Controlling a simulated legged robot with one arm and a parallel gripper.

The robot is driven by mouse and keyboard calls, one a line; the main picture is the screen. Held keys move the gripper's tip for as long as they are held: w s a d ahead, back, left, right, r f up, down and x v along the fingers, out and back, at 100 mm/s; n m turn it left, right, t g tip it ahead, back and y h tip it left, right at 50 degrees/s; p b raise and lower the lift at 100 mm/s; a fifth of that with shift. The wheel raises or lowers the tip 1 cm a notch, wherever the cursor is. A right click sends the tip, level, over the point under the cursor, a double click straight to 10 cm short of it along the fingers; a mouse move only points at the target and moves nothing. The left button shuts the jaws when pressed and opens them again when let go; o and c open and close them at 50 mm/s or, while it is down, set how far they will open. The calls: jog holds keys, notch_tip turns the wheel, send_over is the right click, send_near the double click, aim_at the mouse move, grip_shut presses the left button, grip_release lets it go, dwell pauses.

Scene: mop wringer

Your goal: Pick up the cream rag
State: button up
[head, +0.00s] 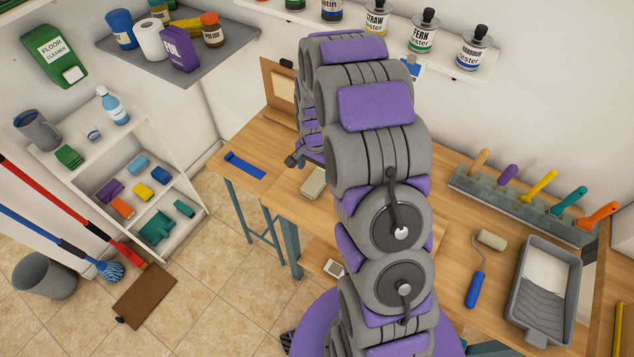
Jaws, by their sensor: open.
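A small cream folded piece (312,182), which looks like the cream rag, lies on the wooden workbench (275,192) just left of my arm. My grey and purple arm rises through the middle of the head view and bends over toward the bench. My gripper (296,159) shows only in part behind the arm links, a little above and left of the cream rag in the picture. It is open and appears apart from the rag; its fingertips are mostly hidden.
A blue strip tool (245,165) lies at the bench's left end. A paint roller (480,268), a paint tray (545,290) and a rack of coloured-handled tools (525,205) occupy the right side. A white shelf unit (185,222) stands left, with tiled floor between.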

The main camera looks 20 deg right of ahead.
aim_at(316, 179)
notch_tip(316, 179, down, 5)
jog(key=shift+d+f+b, duration=0.1)
jog(key=shift+b, duration=0.45)
jog(key=shift+d, duration=0.1)
jog(key=c, duration=1.1)
jog(key=shift+c, duration=0.2)
jog(key=shift+w+r, duration=0.1)
jog(key=shift+r, duration=0.5)
jog(key=r, duration=0.1)
jog(key=r+p, duration=0.1)
jog(key=shift+s+r, duration=0.3)
jog(key=shift+r, duration=0.1)
jog(key=s+a, duration=0.1)
jog(key=s, duration=0.4)
jog(key=s+a+p, duration=0.1)
jog(key=s, duration=0.4)
jog(key=s+a+r, duration=0.1)
jog(key=s, duration=0.4)
jog(key=shift+a+r+p, duration=0.1)
jog(key=shift+p, duration=0.2)
